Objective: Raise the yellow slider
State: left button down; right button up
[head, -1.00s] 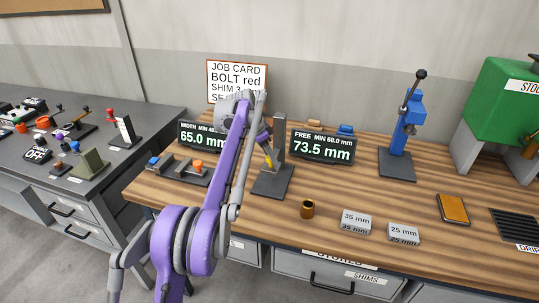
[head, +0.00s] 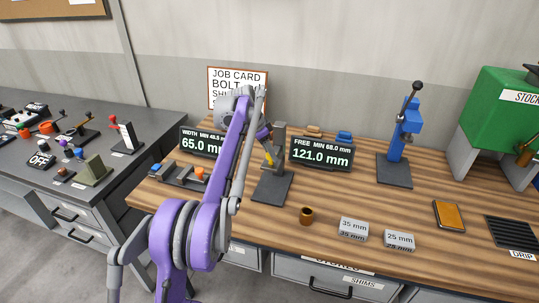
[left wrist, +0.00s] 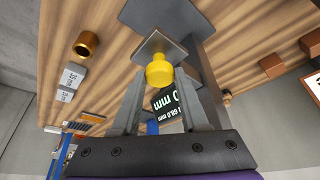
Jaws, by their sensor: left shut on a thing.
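The yellow slider (head: 269,159) is on a dark upright post (head: 280,140) with a flat base plate on the wooden bench. My left gripper (head: 268,151) reaches it from the left, partly behind my purple arm. In the left wrist view, the yellow knob of the slider (left wrist: 159,70) lies between the fingertips of my left gripper (left wrist: 160,76), which is shut on it. The display beside the post (head: 321,153) reads FREE, MIN 68.0 mm, 121.0 mm. My right gripper is not in view.
A second display (head: 203,143) reads 65.0 mm. A brass cup (head: 306,215) and the 35 mm (head: 353,229) and 25 mm (head: 399,240) blocks lie on the bench in front. A blue lever press (head: 396,150) stands to the right. My arm hides part of the bench.

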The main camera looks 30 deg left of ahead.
pick_arm(q)
jog(key=shift+r, duration=0.25)
jog(key=shift+c, duration=2.1)
grip_release()
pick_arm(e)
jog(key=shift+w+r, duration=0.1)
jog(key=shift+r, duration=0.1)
pick_arm(q)
jog(key=p+v, duration=0.1)
jog(key=v, duration=0.9)
jog(key=shift+r, duration=0.35)
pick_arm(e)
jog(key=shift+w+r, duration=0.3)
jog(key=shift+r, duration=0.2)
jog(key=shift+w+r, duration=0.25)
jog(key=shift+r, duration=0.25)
pick_arm(q)
jog(key=shift+s, duration=0.15)
